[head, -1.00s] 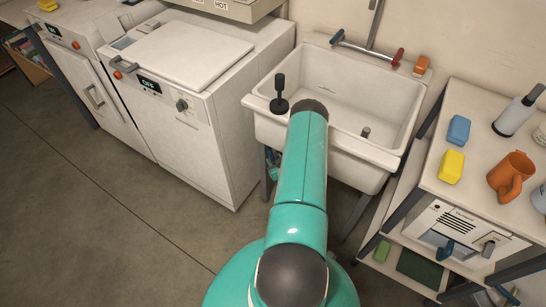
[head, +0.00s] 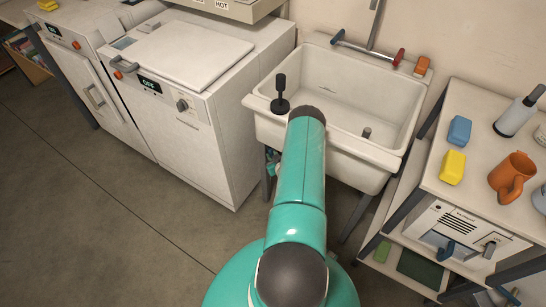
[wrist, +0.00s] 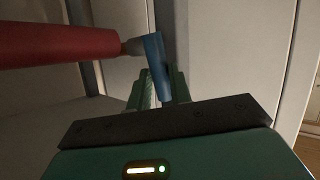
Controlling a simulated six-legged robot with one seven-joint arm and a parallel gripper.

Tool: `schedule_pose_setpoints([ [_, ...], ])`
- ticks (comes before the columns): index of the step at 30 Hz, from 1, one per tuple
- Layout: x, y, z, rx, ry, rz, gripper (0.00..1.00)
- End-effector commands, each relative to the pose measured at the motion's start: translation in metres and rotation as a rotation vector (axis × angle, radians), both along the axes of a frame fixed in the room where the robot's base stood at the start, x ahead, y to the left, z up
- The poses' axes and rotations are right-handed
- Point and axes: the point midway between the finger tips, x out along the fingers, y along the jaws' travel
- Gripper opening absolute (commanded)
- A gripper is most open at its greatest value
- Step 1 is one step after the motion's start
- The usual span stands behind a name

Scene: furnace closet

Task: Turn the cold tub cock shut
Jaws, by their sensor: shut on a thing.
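The cold tub cock's blue lever (wrist: 155,62) stands slightly tilted in the wrist view. It joins a short metallic neck at the end of a thick red bar or pipe (wrist: 60,45) coming from the left. My gripper (wrist: 163,88) has its two green fingers shut on the lower part of the blue lever. In the head view my arm reaches toward the front of the white tub (head: 262,118), and its far end is hidden. The cock and the grip do not show clearly there; only a bit of teal shows below the tub's front left.
A wall tap bar with blue and red ends (head: 368,50) is behind the basin. A white washer (head: 195,110) stands close on the left, and a shelf unit (head: 432,175) with a mug on the right.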

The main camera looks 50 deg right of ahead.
Motion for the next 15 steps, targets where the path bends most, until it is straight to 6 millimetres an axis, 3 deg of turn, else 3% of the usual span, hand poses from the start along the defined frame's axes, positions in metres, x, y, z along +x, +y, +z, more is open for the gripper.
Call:
schedule_pose_setpoints([
  [9,-0.0066,-0.0004,-0.0049,0.019,-0.21,-0.001,0.0],
  [15,-0.0081,-0.0003,-0.0045,0.025,-0.261,0.0,0.0],
])
